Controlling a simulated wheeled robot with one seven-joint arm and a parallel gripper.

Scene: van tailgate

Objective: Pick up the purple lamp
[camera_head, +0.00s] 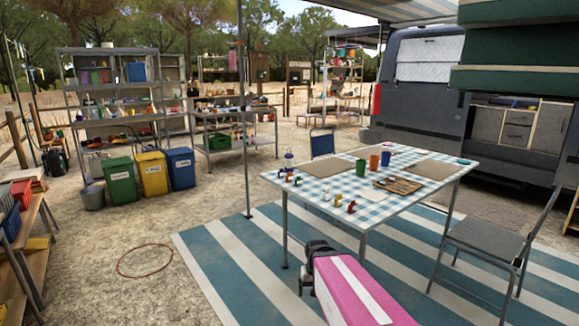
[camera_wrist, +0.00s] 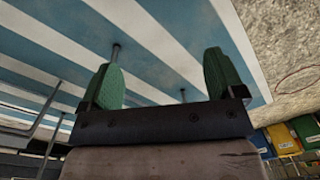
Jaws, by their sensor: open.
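A small purple-and-white lamp (camera_head: 289,158) stands upright at the left far corner of the table (camera_head: 325,174), which has a blue-and-white checked top. My gripper (camera_wrist: 160,78) shows in the wrist view with its two green fingers wide apart and nothing between them. Beyond the fingers are the striped mat and table legs. The lamp is not visible in the wrist view. In the head view my pink arm is low in front of the table, well apart from the lamp; the fingers cannot be made out there.
Several small colored figures, an orange cup (camera_head: 361,167), a blue cup (camera_head: 386,158) and a wooden tray (camera_head: 398,185) are on the table. A folding chair (camera_head: 487,245) stands at right. A thin pole (camera_head: 244,120) rises left of the table. Open ground lies left of the mat (camera_head: 225,265).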

